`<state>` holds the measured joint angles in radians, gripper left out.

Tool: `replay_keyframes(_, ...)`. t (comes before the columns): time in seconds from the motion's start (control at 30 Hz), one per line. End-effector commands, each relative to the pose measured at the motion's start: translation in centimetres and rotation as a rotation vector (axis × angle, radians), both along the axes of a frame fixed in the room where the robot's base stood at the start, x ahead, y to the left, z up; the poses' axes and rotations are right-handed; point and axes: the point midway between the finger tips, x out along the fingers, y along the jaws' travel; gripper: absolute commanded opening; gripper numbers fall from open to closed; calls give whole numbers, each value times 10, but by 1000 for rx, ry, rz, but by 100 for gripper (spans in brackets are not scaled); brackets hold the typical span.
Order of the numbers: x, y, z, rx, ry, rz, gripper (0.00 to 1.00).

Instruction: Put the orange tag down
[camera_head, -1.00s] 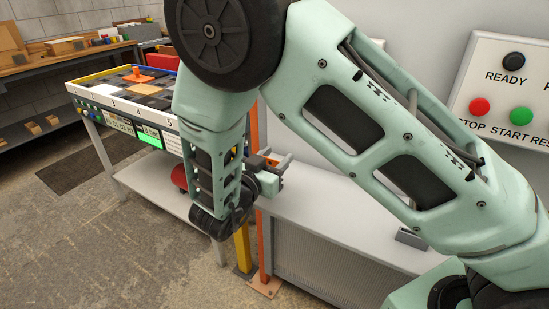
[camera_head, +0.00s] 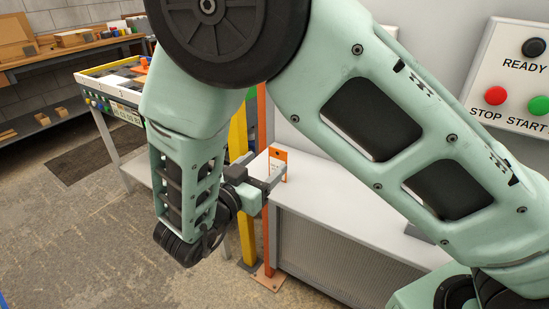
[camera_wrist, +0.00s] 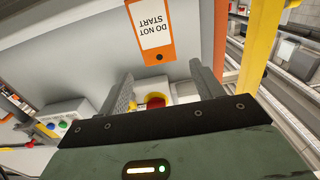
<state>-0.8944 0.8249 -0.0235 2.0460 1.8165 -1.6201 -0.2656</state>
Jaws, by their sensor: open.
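The orange tag (camera_wrist: 152,54) carries a white label reading "DO NOT START", upside down in the wrist view. It shows beyond my fingertips, against a pale grey surface. In the head view the tag (camera_head: 279,154) appears just behind the fingers, above the white bench top. My gripper (camera_wrist: 165,85) is open, with its two fingers apart and the tag outside the gap. It also shows in the head view (camera_head: 273,181). I cannot tell what supports the tag.
A red knob (camera_wrist: 156,101) shows between the fingers in the wrist view. A yellow post (camera_head: 238,135) stands close left of the gripper. The white bench (camera_head: 330,200) lies to the right. A button panel (camera_head: 505,75) is at the right, a sorting table (camera_head: 110,78) at the left.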

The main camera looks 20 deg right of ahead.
Motion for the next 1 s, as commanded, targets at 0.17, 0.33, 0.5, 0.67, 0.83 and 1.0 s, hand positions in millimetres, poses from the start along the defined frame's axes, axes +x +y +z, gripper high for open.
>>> replay_keyframes(0.17,-15,21,-1,1,0,2,66)
replay_keyframes(0.33,-17,29,0,23,6,19,66)
replay_keyframes(0.5,9,42,-4,188,59,182,66)
replay_keyframes(0.67,33,77,-4,415,171,456,66)
replay_keyframes(0.83,28,120,4,597,336,751,66)
replay_keyframes(1.0,-10,152,16,689,553,1023,66)
